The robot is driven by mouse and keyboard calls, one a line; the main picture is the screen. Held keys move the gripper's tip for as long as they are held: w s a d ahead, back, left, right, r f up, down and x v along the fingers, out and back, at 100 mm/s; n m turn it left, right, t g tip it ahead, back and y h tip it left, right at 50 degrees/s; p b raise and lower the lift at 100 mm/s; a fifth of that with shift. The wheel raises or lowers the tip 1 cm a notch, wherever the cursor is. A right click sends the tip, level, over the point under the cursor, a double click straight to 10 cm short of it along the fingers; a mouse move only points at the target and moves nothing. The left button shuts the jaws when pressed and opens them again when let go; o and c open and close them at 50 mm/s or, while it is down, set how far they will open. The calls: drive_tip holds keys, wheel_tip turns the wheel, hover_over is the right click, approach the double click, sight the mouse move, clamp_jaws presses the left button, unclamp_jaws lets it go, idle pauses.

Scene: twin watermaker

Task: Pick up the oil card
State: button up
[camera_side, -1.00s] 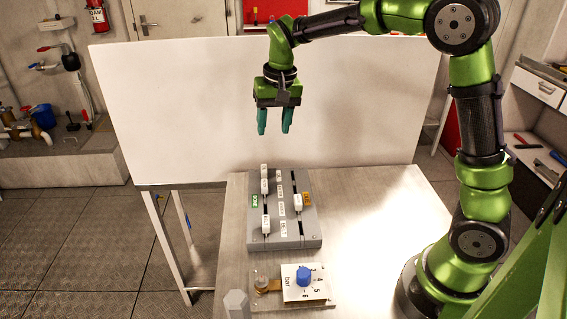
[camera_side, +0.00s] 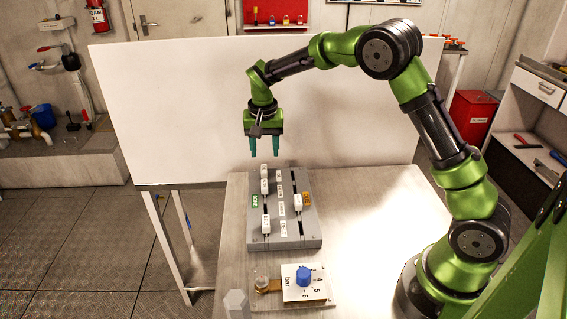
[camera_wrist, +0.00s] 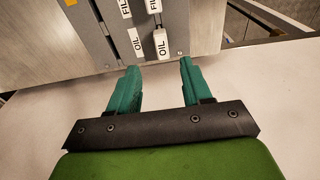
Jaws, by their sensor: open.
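The oil card (camera_wrist: 161,42) is a small white raised block lettered OIL in the wrist view. It stands on the grey board (camera_wrist: 200,28), beside a flat white OIL label (camera_wrist: 138,41). In the side view the oil card appears as the far white block (camera_side: 264,171) in the left row on the grey board (camera_side: 255,240); its lettering is unreadable there. My gripper (camera_side: 264,155) is above the board's far end, fingers pointing down. Its teal fingers also show in the wrist view (camera_wrist: 159,65), spread apart and empty, with the card beyond the gap between them.
Other white cards, lettered FILTER at least in part, stand nearby, including one (camera_side: 266,225) near the board's front. A plate with a blue knob (camera_side: 304,276) lies in front. The table (camera_side: 370,220) is clear to the right; a white panel (camera_side: 180,110) stands behind.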

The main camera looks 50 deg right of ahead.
sight(264, 168)
drive_tip(key=f, duration=0.5)
drive_tip(key=shift+w+a+f, duration=0.15)
drive_tip(key=shift+a+f, duration=0.05)
drive_tip(key=shift+f, duration=0.2)
clamp_jaws()
